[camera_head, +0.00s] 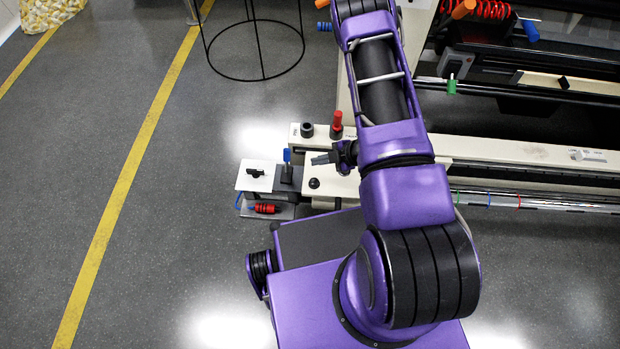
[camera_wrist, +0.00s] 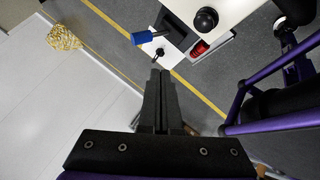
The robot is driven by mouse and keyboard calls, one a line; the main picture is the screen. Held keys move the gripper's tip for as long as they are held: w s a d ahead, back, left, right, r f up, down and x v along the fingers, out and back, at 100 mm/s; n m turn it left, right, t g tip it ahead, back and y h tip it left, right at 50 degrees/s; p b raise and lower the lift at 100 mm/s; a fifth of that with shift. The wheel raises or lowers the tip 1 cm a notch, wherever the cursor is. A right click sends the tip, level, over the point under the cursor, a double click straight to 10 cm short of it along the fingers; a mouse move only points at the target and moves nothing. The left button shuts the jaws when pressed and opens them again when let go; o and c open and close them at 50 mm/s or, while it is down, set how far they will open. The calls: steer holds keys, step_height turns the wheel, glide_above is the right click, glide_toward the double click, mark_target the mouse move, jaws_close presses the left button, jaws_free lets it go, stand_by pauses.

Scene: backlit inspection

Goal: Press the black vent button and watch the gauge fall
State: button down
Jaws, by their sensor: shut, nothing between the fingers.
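A round black knob (camera_head: 314,183) sits on the end of the beige panel, just below my gripper (camera_head: 318,160) in the head view. A round black dome (camera_wrist: 206,20), which looks like the same part, shows at the top of the wrist view. I take it for the vent button, but no label is readable. My gripper is shut and empty, its fingers (camera_wrist: 161,75) pressed together and pointing up the wrist view. The fingertips are apart from the dome, below and left of it there. I cannot make out a gauge face in either view.
A blue-handled lever (camera_head: 287,157) stands left of my fingertips. Beyond it are a white plate (camera_head: 246,184) with a black toggle and a red fitting (camera_head: 265,208). A black cylinder (camera_head: 307,129) and a red-topped part (camera_head: 337,121) stand behind. Open floor lies left.

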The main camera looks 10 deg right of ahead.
mark_target(318, 182)
steer(key=shift+f, duration=0.15)
step_height(318, 182, down, 8)
steer(key=b, duration=0.6)
steer(key=shift+f+b, duration=0.25)
steer(key=shift+b, duration=0.1)
stand_by(1.8)
steer(key=shift+f+b, duration=0.35)
steer(key=shift+f, duration=0.05)
steer(key=shift+f, duration=0.4)
stand_by(0.7)
steer(key=shift+r+p, duration=0.5)
steer(key=shift+r, duration=0.3)
steer(key=shift+r+p, duration=1.8)
steer(key=shift+r, duration=0.7)
